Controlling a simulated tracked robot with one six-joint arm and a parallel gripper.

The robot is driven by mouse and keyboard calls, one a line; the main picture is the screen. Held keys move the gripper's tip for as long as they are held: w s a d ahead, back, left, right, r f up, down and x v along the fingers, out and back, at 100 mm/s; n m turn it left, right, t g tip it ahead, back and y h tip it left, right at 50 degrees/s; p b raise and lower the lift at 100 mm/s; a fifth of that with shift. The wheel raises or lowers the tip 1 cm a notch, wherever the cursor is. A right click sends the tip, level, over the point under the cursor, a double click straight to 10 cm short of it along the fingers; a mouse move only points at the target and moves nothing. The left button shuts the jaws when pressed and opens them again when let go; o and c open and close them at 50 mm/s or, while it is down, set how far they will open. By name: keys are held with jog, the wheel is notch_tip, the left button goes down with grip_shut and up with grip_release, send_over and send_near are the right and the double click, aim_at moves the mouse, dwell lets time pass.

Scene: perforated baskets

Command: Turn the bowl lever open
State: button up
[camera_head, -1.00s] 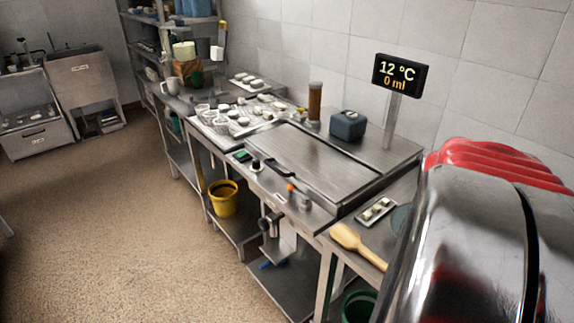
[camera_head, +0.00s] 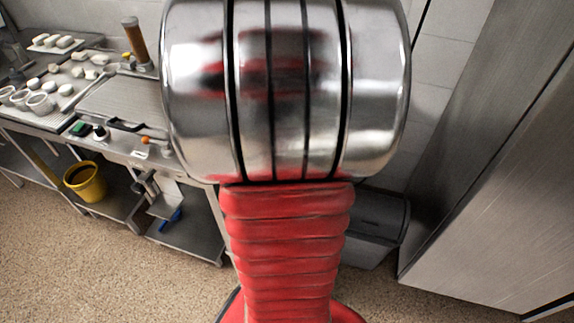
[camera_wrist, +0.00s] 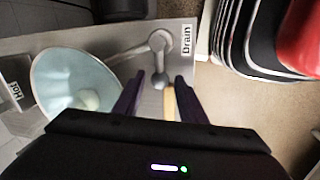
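In the wrist view, a pale blue bowl (camera_wrist: 85,80) lies at the left with a small light lump inside. A grey metal lever (camera_wrist: 160,42) with rounded ends sits right of the bowl, beside a white "Drain" label (camera_wrist: 186,38). My gripper (camera_wrist: 157,82) is open, with its two dark purple fingers apart. In the picture, the lever's lower rounded end appears between the fingertips; I cannot tell whether they touch it. In the head view, my arm hides the bowl and lever.
A tan wooden piece (camera_wrist: 169,103) shows between the fingers. In the head view, a yellow bucket (camera_head: 85,181) stands on the steel bench's lower shelf. A large metal cabinet (camera_head: 490,190) stands at the right.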

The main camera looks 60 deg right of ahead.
grip_shut()
dwell(0.4)
